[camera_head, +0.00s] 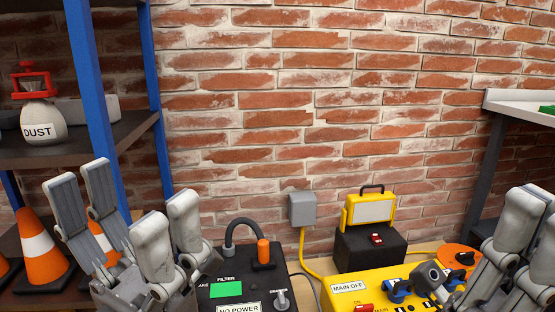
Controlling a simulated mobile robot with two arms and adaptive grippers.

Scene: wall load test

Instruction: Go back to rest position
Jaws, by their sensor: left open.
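My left gripper (126,208) is raised at the lower left, fingers pointing up, open with nothing between them. It is in front of the shelf and left of the black box (232,292) with a green label and "NO POWER" sign. My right gripper (530,245) is at the lower right, partly cut off by the frame edge, so its opening does not show clearly. It is to the right of the yellow box (352,300) marked "MAIN OFF", which has blue parts on top.
A blue-post shelf (90,75) with a "DUST" container (42,122) stands left; orange cones (40,250) are below. A yellow lamp (370,210) sits on a black block (372,250). A grey wall box (302,208) has a yellow cable. A white-topped shelf (515,106) is right.

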